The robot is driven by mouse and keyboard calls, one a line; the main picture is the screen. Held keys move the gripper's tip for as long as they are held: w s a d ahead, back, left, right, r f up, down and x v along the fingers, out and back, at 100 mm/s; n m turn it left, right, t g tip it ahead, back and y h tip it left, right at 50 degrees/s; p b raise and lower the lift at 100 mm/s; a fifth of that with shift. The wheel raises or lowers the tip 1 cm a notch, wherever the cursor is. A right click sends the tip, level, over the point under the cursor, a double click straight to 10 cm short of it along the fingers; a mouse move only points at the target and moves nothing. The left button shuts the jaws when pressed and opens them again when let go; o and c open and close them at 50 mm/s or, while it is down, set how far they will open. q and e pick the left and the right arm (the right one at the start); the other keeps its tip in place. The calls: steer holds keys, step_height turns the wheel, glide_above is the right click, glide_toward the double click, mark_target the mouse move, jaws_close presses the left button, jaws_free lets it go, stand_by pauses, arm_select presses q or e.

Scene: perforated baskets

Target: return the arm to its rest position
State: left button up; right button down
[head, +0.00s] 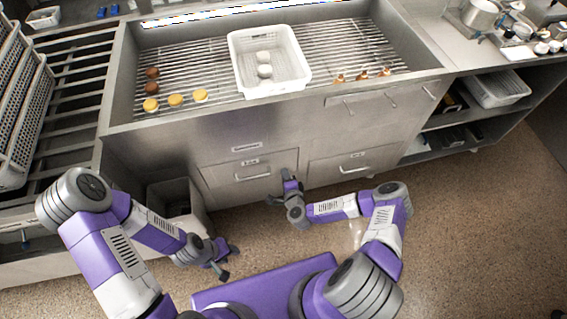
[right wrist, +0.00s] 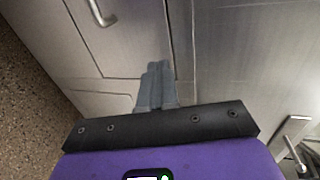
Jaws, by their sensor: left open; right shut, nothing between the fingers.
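My right gripper (head: 281,188) is shut and empty, low in front of the drawer fronts of the steel counter. In the right wrist view its two fingers (right wrist: 155,85) lie together, with cabinet panels behind them. My left gripper (head: 228,262) is open and empty, low over the floor at the lower left of the head view. The right arm (head: 340,205) is bent, with its forearm reaching left toward the counter. The left arm is bent too, with its elbow at the far left.
The steel counter (head: 225,127) stands ahead, with a white basket (head: 268,88) holding pale round items on its rack. Yellow round items (head: 175,100) and brown ones lie to the left. A grey bin (head: 178,205) stands below. Open floor (head: 480,230) lies to the right.

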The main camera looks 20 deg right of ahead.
steer(key=shift+p+v, duration=0.4)
steer(key=shift+v, duration=1.8)
steer(key=shift+f, duration=0.1)
